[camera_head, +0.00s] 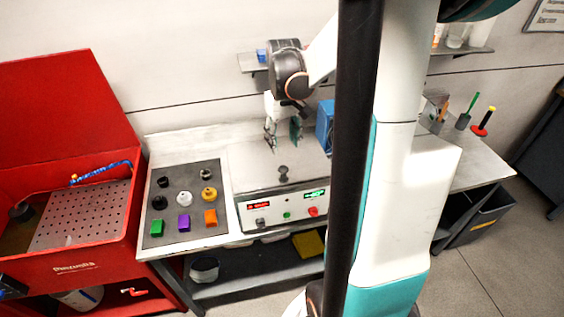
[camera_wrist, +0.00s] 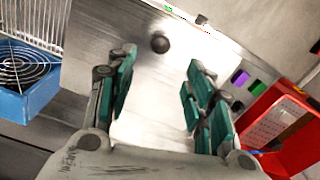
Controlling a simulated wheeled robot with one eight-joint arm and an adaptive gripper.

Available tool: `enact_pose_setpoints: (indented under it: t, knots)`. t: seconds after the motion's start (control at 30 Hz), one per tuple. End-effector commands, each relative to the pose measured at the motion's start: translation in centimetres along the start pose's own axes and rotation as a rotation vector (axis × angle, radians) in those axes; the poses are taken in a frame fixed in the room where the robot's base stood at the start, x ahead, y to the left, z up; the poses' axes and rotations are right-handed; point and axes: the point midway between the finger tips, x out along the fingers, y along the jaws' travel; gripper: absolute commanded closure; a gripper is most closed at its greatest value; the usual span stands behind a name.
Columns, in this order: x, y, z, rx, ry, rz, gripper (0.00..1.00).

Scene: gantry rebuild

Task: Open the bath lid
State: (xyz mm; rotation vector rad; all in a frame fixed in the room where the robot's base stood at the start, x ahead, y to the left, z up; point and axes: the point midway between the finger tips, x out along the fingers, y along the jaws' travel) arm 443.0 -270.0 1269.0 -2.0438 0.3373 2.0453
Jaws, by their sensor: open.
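The bath (camera_head: 277,205) is a metal box on the bench with a control panel of displays and knobs on its front. Its flat lid (camera_head: 245,168) is down, and a dark knob (camera_head: 283,173) stands up from it. The knob also shows in the wrist view (camera_wrist: 160,43), beyond the fingertips and between them. My gripper (camera_head: 283,137) is above the lid, behind the knob in the head view. Its green-padded fingers are spread wide with nothing between them, as the wrist view shows (camera_wrist: 158,80). The knob is apart from the fingers. My column hides the bath's right end.
A blue box (camera_head: 325,122) with a fan grille (camera_wrist: 22,75) stands close behind the bath. A dark mat (camera_head: 187,199) with several knobs and coloured blocks lies left. A red parts washer (camera_head: 75,255) stands further left. A shelf (camera_head: 248,64) hangs behind.

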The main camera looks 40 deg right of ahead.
Motion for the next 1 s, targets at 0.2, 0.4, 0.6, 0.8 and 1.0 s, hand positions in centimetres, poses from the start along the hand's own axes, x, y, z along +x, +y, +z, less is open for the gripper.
enact_pose_setpoints:
  t: [0.2,0.4,0.6,0.8,1.0]
  knots:
    - [4.5,0.0,-0.1,-0.001,0.001,0.000,0.52]
    - [8.0,0.0,-0.1,-0.001,0.001,0.000,0.52]
    - [9.9,0.0,-0.1,-0.001,0.001,0.000,0.52]
    - [10.4,0.0,-0.1,-0.001,0.001,0.000,0.52]
    - [10.4,0.0,0.0,-0.001,0.001,0.000,0.54]
